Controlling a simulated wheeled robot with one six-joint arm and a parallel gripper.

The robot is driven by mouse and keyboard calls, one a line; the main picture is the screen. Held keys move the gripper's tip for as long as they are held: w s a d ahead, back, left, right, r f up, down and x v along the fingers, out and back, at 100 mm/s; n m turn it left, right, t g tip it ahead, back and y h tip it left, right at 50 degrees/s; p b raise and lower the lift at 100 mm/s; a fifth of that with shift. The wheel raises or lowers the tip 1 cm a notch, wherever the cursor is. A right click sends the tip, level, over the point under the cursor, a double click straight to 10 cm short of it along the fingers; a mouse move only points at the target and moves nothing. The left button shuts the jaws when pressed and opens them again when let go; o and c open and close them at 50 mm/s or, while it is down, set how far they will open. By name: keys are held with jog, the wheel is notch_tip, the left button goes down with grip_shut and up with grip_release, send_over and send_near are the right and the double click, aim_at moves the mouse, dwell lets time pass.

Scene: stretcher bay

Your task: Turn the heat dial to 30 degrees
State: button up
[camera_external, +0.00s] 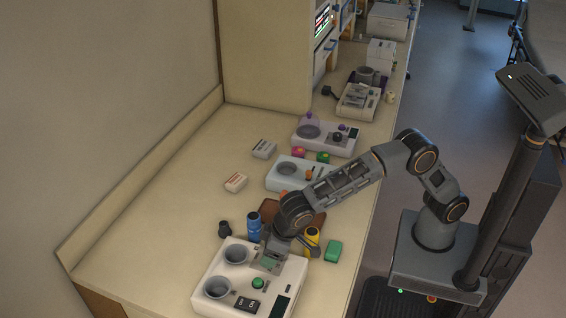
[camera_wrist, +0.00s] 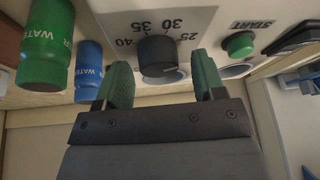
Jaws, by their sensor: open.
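The heat dial (camera_wrist: 157,57) is a dark round knob on a pale panel in the wrist view. Printed numbers 25, 30, 35 and 40 curve around it. I cannot clearly read where its pointer stands. My gripper (camera_wrist: 161,66) is open, with one green finger on each side of the knob; I cannot tell whether either touches it. In the external view my gripper (camera_external: 267,262) is low over the white appliance (camera_external: 222,268) at the front of the counter. The arm hides the dial there.
A green START button (camera_wrist: 238,43) is right of the dial. A green water bottle (camera_wrist: 45,45) and a blue one (camera_wrist: 89,72) are at left. In the external view, two round wells, a yellow bottle (camera_external: 312,236) and a green box (camera_external: 333,250) are close to my gripper.

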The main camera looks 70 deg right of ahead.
jog(key=shift+w+f, duration=0.1)
jog(key=shift+f, duration=0.1)
jog(key=shift+c, duration=0.4)
jog(key=c, duration=0.8)
jog(key=shift+n, duration=0.3)
jog(key=n+y, duration=0.1)
jog(key=n, duration=0.2)
jog(key=shift+n+g, duration=0.3)
jog(key=shift+g, duration=0.1)
jog(key=shift+n+g+y, duration=0.35)
jog(key=shift+n+y, duration=0.05)
jog(key=shift+n, duration=0.7)
jog(key=shift+n+g+y, duration=0.35)
jog(key=shift+n+y, duration=0.05)
jog(key=shift+n, duration=0.7)
